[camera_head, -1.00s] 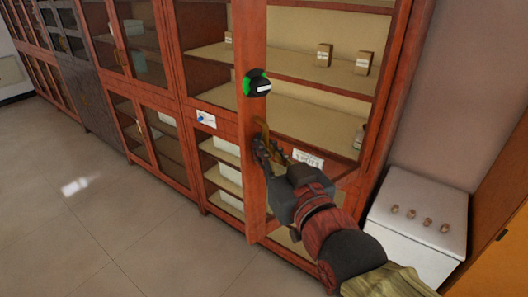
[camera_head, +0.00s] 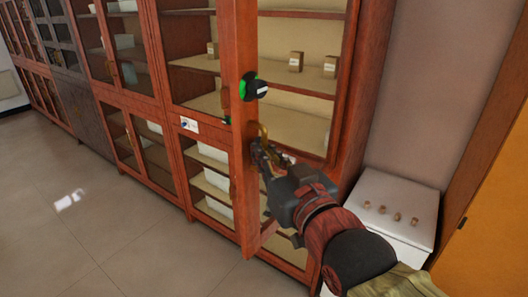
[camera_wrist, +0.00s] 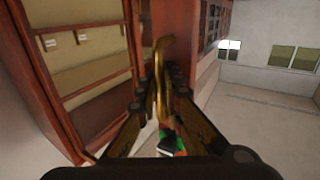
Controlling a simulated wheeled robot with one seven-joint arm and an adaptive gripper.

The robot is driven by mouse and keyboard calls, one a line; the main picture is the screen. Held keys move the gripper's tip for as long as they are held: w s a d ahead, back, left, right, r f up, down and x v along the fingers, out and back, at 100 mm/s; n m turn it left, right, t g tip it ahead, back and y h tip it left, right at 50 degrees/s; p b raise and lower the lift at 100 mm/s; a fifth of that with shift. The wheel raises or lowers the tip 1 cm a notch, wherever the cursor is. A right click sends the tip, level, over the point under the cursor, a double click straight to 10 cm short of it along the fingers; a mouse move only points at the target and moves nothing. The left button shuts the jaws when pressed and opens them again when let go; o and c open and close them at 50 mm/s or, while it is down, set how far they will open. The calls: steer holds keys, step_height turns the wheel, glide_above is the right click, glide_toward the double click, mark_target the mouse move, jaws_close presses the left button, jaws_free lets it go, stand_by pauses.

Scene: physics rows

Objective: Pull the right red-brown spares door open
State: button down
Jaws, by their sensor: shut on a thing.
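The red-brown spares door (camera_head: 245,190) stands swung out from the cabinet, seen nearly edge-on in the head view. A black and green round fitting (camera_head: 253,87) sits on its edge. My gripper (camera_head: 262,150) is shut on the door's brass handle (camera_head: 263,131). In the wrist view the curved brass handle (camera_wrist: 161,70) rises between the fingers of my gripper (camera_wrist: 161,88), and the door (camera_wrist: 172,35) is behind it. My gripper hides the handle's lower part.
Open shelves (camera_head: 300,85) hold several small boxes. A white cabinet (camera_head: 395,205) with several small knobs stands at the right, near my arm. An orange panel (camera_head: 495,240) is at the far right. The tiled floor (camera_head: 110,220) at the left is clear.

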steer(key=c, duration=2.3)
jaws_free()
steer(key=shift+s+r, duration=0.1)
steer(key=shift+r, duration=0.2)
steer(key=shift+f, duration=0.15)
steer(key=v, duration=1.2)
